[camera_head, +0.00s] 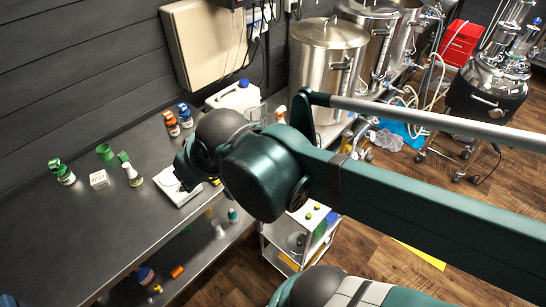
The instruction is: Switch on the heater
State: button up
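I cannot tell for certain which thing is the heater. A large beige box (209,45) hangs on the dark wall at the upper middle, with dark cables beside it. A small dark box (232,3) with leads sits at the top edge, partly cut off. Steel kettles stand right of these, the nearest one (325,70) with a lid and side handle. No switch can be made out. My arm crosses from the right, and its far links are over the bench, left of and below the nearest kettle. My gripper's fingers cannot be seen; the arm hides that end.
The steel bench (90,240) holds small bottles, a white box (98,179), a flat white device (176,187) and a white jug (236,97). A white cart (290,235) stands below my arm. A red drawer unit (462,42) is farther right. Hoses lie near the kettles.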

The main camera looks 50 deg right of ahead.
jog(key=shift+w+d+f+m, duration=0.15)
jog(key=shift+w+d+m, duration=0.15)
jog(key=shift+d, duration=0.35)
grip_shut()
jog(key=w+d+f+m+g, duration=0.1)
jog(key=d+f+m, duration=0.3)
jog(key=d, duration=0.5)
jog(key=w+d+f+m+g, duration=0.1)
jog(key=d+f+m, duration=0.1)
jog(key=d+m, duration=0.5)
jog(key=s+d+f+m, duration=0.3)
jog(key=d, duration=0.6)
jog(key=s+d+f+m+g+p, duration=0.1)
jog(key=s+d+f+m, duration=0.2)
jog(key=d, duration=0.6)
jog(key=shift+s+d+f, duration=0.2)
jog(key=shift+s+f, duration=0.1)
